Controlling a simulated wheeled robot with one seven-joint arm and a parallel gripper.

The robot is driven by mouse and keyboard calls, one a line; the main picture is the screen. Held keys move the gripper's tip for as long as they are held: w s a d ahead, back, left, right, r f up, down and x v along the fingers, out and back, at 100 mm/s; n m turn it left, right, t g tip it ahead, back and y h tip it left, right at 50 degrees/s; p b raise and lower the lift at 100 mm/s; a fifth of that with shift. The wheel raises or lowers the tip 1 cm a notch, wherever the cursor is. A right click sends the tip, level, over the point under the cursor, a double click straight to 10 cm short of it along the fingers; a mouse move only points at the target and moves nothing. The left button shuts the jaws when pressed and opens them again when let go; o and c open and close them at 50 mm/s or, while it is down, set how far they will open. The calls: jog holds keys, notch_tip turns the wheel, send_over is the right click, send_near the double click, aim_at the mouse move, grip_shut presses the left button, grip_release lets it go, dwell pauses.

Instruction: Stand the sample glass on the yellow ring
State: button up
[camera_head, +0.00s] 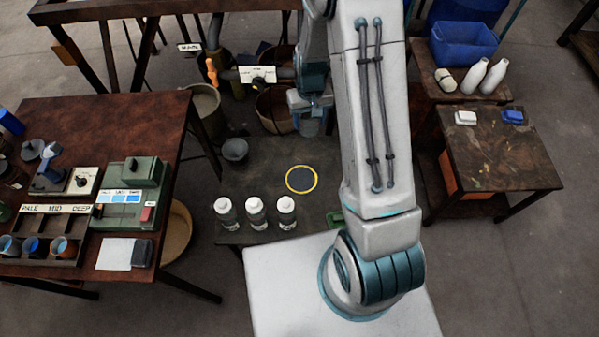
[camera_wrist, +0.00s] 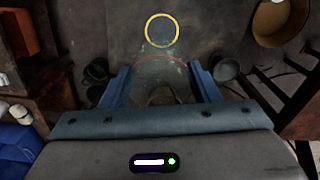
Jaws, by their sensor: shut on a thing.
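The yellow ring (camera_head: 301,179) lies flat on the low dark table (camera_head: 265,160) and is empty. It also shows in the wrist view (camera_wrist: 162,30), beyond my fingers. My gripper (camera_wrist: 160,85) is shut on the sample glass (camera_wrist: 160,72), a clear vessel with a thin red line round it, held between the two blue fingers. In the head view my gripper (camera_head: 309,104) is up behind the ring, toward the back of the low table, with the glass (camera_head: 309,124) hanging below it. The glass looks roughly upright and apart from the ring.
Several white-capped bottles (camera_head: 256,211) stand in a row at the low table's front left. A grey bowl (camera_head: 235,150) sits at its back left. A green thing (camera_head: 335,218) lies near the front right. A pipe with an orange handle (camera_head: 211,72) is behind.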

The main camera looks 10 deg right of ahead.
jog(key=d+f+n+b, duration=0.2)
jog(key=d+f+b, duration=0.1)
jog(key=f+b, duration=0.95)
jog(key=d+f+n+b, duration=0.2)
jog(key=f+b, duration=0.8)
jog(key=b, duration=0.6)
jog(key=d+f+n+b, duration=0.2)
jog(key=d+f+b, duration=0.1)
jog(key=f+b, duration=0.95)
jog(key=shift+n, duration=0.3)
jog(key=w+a+f+b, duration=0.1)
jog(key=w+a, duration=0.1)
jog(key=w+a+f+b, duration=0.2)
jog(key=w+a, duration=0.1)
jog(key=w+a+f+b, duration=0.2)
jog(key=a, duration=0.1)
jog(key=shift+w+a+f, duration=0.1)
jog(key=shift+w+f, duration=0.1)
jog(key=shift+f, duration=0.05)
jog(key=shift+f+b, duration=1)
jog(key=shift+f, duration=0.95)
jog(key=shift+f, duration=0.1)
jog(key=o, duration=0.8)
jog(key=shift+f, duration=0.15)
jog(key=shift+c, duration=0.2)
jog(key=o, duration=0.4)
